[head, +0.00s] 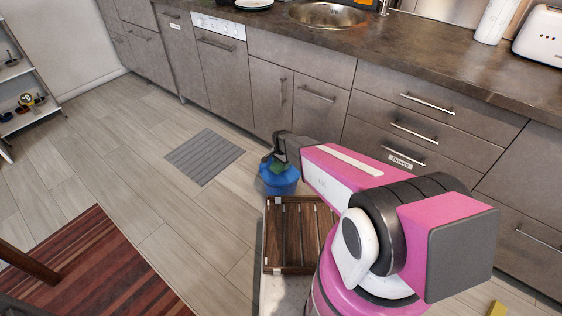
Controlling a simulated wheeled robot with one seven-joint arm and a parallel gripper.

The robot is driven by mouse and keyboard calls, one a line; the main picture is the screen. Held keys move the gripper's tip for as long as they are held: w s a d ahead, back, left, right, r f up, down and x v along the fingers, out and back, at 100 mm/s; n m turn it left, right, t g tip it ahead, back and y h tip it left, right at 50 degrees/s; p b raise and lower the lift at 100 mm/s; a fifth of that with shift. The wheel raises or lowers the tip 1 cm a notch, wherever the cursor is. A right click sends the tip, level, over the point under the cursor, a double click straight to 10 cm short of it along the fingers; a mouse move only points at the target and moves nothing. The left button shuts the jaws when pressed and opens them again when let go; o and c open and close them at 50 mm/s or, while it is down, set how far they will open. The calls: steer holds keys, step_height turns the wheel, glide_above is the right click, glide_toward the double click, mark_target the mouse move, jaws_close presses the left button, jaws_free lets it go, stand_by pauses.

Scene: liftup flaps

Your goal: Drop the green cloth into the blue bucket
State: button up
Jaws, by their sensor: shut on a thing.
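The blue bucket (279,183) stands on the floor near the middle of the head view, close to the lower cabinets. My gripper (272,162) is over the bucket at the end of my pink arm, pointing down. The green cloth (277,168) shows as a small dark green patch at the gripper's fingers, at the bucket's mouth. My gripper is shut on the cloth. The fingers and much of the cloth are small and partly hidden, and I cannot tell how far the cloth hangs inside the rim.
A dark wooden slatted surface (290,236) lies just in front of the bucket. A grey mat (204,157) is on the floor to the left, and a red striped rug (100,268) is at the lower left. Cabinets (270,98) line the back. The floor left of the bucket is clear.

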mark_target(281, 167)
steer(key=shift+f, duration=1.6)
steer(key=o, duration=1)
steer(key=shift+r, duration=0.1)
step_height(281, 167, up, 11)
steer(key=shift+f, duration=0.2)
steer(key=shift+d, duration=0.1)
